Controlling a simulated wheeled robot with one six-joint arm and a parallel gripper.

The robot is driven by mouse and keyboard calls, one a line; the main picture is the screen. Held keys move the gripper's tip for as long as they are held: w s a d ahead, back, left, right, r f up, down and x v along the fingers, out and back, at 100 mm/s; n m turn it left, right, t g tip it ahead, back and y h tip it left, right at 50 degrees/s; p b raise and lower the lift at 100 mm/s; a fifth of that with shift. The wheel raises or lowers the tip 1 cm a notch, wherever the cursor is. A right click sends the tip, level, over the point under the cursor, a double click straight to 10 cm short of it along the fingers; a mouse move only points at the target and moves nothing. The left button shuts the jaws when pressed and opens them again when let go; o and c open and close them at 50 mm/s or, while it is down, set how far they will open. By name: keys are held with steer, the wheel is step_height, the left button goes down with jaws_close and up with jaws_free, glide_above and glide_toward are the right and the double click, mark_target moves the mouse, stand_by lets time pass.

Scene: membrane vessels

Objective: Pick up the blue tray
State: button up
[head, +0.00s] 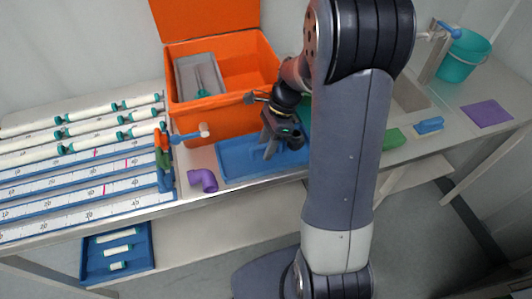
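A shallow blue tray (236,171) lies on the table in the middle, in front of the orange box. My gripper (271,153) points down over this tray, with its fingers low near the tray's floor. I cannot tell whether the fingers touch the tray or how wide they stand apart. My arm hides the right part of the tray. Another blue tray (91,275), holding several white and green pieces, sits on the lower shelf at the left.
The open orange toolbox (205,125) stands just behind the tray. A purple elbow pipe (203,180) lies left of the tray. White membrane vessels (85,128) and rulers fill the left side. A green sponge (393,139), a purple cloth (487,113) and a teal bucket (461,60) are at right.

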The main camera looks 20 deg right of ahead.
jaws_close()
stand_by(0.3)
steer(key=shift+r, duration=0.1)
step_height(320, 180, up, 18)
steer(key=shift+p, duration=0.35)
stand_by(0.5)
